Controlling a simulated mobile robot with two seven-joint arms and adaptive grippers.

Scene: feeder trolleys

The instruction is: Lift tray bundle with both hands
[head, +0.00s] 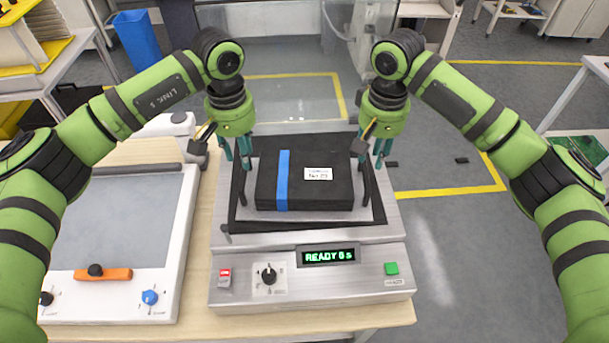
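The tray bundle (330,195) is a black, flat stack with a blue strap on its left part and a white label on top. It sits on the machine (235,258), whose display reads "READY". My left gripper (243,165) points down at the bundle's left side. My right gripper (366,160) points down at its right side. The fingers of both overlap the bundle's side edges in the picture. I cannot tell whether they touch it or how far they are open.
A white device (180,255) with a grey panel and orange handle stands left of the machine on the wooden table (310,325). The machine has a red switch, a black knob and a green button in front. A blue bin (138,38) stands on the floor at the back left.

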